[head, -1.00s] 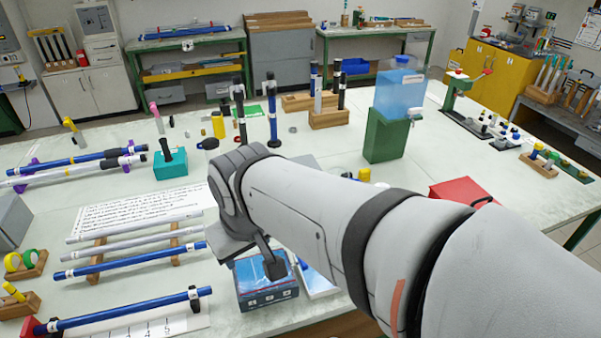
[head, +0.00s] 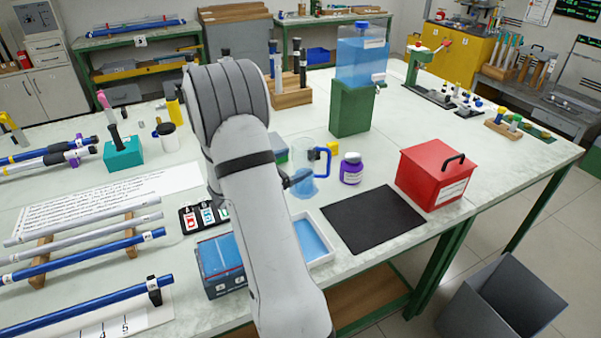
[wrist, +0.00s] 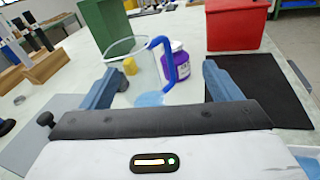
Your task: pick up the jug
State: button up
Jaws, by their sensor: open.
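The jug (head: 305,180) is a clear vessel with a blue handle and a little blue at its bottom. It stands upright on the pale bench, partly behind my arm in the head view. In the wrist view the jug (wrist: 149,72) is ahead of my gripper (wrist: 165,85), between the two blue-grey fingers, with its blue handle towards the right finger. The fingers are apart with nothing held between them. In the head view my gripper (head: 290,181) is mostly hidden by my arm, just left of the jug.
A purple jar (head: 351,168) stands close right of the jug. A yellow piece (head: 333,147) and a green block (head: 351,108) under a blue water tank (head: 362,57) are behind. A black mat (head: 373,217), red box (head: 434,174) and white tray (head: 318,241) are nearby.

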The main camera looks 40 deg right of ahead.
aim_at(306, 155)
jog(key=f, duration=0.1)
jog(key=w+d+f+n+t, duration=0.1)
jog(key=w+f+n, duration=0.1)
jog(key=shift+w+d+f+t+h, duration=0.15)
jog(key=shift+d+t+h, duration=0.15)
jog(key=shift+h, duration=0.1)
jog(key=shift+w+d+f+n, duration=0.15)
jog(key=shift+w+d+n, duration=0.1)
jog(key=shift+n, duration=0.15)
jog(key=d, duration=0.5)
jog(key=w+d+p, duration=0.1)
jog(key=d, duration=0.1)
jog(key=shift+w+d, duration=0.1)
jog(key=shift+d, duration=0.1)
jog(key=shift+c, duration=0.3)
jog(key=c, duration=1.2)
jog(key=shift+o, duration=0.2)
